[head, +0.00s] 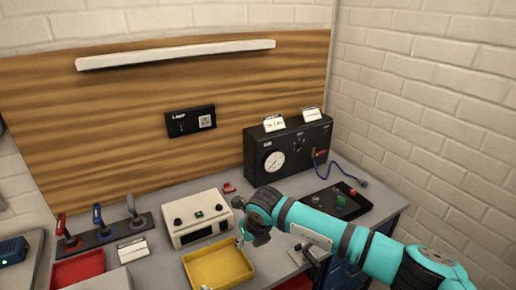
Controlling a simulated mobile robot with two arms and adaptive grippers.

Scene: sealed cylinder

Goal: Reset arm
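My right arm comes in from the lower right, with teal links and a dark wrist. Its gripper (241,236) is small in view, above the bench by the back right corner of a yellow tray (219,267). I see nothing held in it, but its fingers are too small and partly hidden to tell whether they are open or shut. My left gripper is not in view.
A white box with knobs (198,219) stands behind the yellow tray. A black gauge box (288,150) and a black control panel (340,200) are at the right.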

